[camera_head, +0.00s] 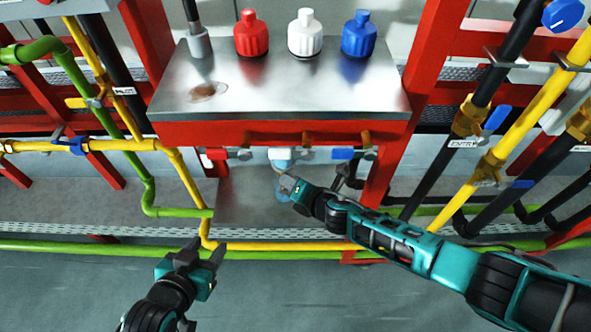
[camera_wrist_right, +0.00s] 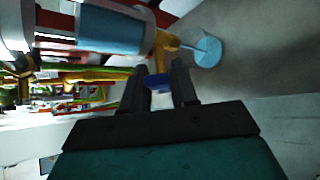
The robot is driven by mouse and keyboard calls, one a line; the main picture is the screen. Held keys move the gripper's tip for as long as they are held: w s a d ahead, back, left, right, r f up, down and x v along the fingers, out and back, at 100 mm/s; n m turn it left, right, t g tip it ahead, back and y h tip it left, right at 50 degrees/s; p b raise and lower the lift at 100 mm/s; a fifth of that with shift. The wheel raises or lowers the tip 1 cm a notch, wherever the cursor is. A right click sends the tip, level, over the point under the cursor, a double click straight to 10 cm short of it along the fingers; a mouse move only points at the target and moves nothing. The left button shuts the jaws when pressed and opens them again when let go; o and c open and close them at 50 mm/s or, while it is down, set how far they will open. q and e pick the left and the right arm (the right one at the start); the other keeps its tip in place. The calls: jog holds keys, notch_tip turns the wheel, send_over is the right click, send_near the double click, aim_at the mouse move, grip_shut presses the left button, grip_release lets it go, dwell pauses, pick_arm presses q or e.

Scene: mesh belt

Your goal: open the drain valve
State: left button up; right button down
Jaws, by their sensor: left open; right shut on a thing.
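My right gripper (camera_head: 286,186) is under the front of the metal shelf, below the white valve body (camera_head: 281,156). In the right wrist view its two fingers (camera_wrist_right: 160,88) are shut on a small blue handle (camera_wrist_right: 158,81). The handle lies just below a brass outlet (camera_wrist_right: 168,42) beside a large pale blue and white cylinder (camera_wrist_right: 112,28). A light blue round patch (camera_wrist_right: 208,46) shows beyond the outlet, with a thin pale streak reaching towards it. In the head view my right gripper hides the handle. My left gripper (camera_head: 204,256) is open and empty at the lower left.
Red (camera_head: 251,36), white (camera_head: 305,36) and blue (camera_head: 359,36) bottles stand on the metal shelf (camera_head: 300,85). A blue lever (camera_head: 343,154) is right of the white valve. Yellow and green pipes (camera_head: 150,195) run at the left; more pipes stand at the right. The floor in front is clear.

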jog(key=shift+a+r+n+h+p, duration=0.35)
jog(key=shift+r+h+p, duration=0.3)
jog(key=shift+p, duration=0.3)
jog(key=shift+a+f+n+h+p, duration=0.1)
jog(key=shift+a+n+h+p, duration=0.2)
jog(key=shift+n+h, duration=0.35)
pick_arm(q)
notch_tip(320, 180, up, 4)
jog(key=shift+r, duration=0.1)
pick_arm(e)
jog(key=n+h, duration=0.1)
jog(key=h, duration=0.1)
jog(key=a+h, duration=0.1)
jog(key=h, duration=0.1)
jog(key=shift+a+n+g, duration=0.15)
jog(key=shift+n+g, duration=0.15)
jog(key=shift+n, duration=0.1)
jog(key=c, duration=1)
grip_release()
jog(key=shift+o, duration=0.2)
jog(key=shift+s, duration=0.1)
jog(key=v, duration=0.7)
jog(key=shift+a, duration=0.15)
